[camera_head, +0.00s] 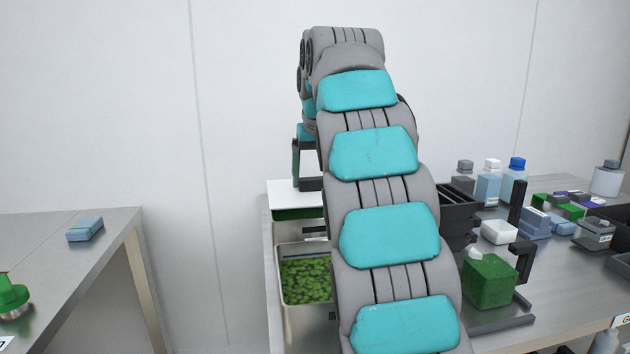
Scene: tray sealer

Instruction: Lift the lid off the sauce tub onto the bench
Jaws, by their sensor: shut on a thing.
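A flat white lid (284,197) is at the back left of the right-hand bench, over a steel tub (312,232). A dark green strip shows between the lid's front edge and the tub's front wall. I cannot tell whether the lid rests on the tub or is slightly raised. My gripper (307,184) points down at the lid's upper side and is shut on it; the grip itself is dark and small. My arm hides the right side of the lid and tub.
An open steel tub of green pieces (306,280) stands in front. Right of my arm are black bins (459,212), a green box (490,281), bottles (489,182) and small packs. The left bench (60,250) holds a blue pack (85,229) and has bare room.

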